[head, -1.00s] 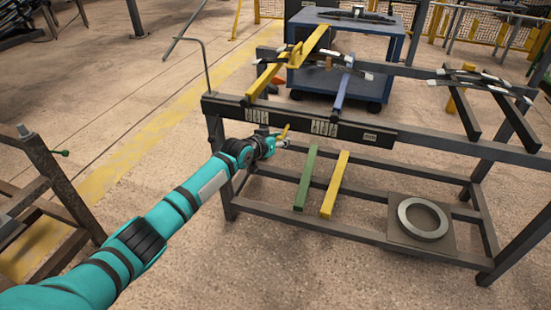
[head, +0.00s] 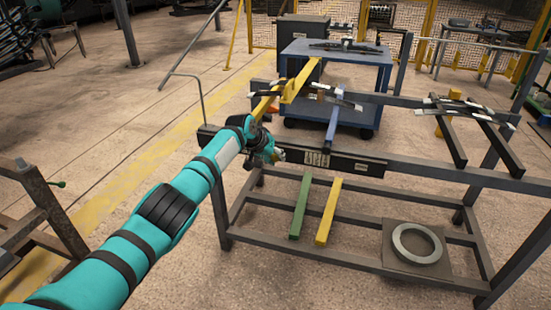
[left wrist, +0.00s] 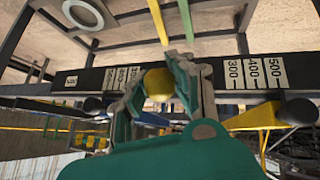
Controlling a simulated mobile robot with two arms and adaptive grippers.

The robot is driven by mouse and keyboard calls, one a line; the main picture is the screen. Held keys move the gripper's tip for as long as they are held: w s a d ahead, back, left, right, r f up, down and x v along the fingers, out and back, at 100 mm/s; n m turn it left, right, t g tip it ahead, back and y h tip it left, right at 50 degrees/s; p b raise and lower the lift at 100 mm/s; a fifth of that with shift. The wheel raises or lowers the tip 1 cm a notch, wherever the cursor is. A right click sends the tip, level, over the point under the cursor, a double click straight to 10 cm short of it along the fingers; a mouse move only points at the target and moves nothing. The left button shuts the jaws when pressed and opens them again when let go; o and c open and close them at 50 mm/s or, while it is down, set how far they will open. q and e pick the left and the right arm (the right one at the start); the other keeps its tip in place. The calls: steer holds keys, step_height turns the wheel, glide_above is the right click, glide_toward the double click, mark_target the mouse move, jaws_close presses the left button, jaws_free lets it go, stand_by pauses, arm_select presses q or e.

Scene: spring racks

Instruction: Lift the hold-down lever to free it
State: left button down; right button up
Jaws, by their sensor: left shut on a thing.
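My left gripper (head: 270,153) is at the front rail of the spring rack, at its left part. In the left wrist view its two fingers (left wrist: 160,95) are closed on a yellow rounded end (left wrist: 158,84), taken as the hold-down lever's handle. In the head view my gripper hides this end. Yellow bars (head: 303,79) rise over the rack behind the gripper; how the lever joins them is not clear. The dark front rail (head: 345,162) carries white scale labels. My right gripper is not in view.
A green bar (head: 300,207) and a yellow bar (head: 328,212) lie across the lower frame. A grey ring (head: 417,243) lies on a plate at the lower right. A blue cart (head: 345,67) stands behind the rack. A rusty metal stand (head: 45,170) is at the left; floor between is free.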

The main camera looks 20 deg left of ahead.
arm_select(q)
steer(key=shift+r, duration=0.1)
steer(key=c, duration=1)
jaws_free()
steer(key=v, duration=1.2)
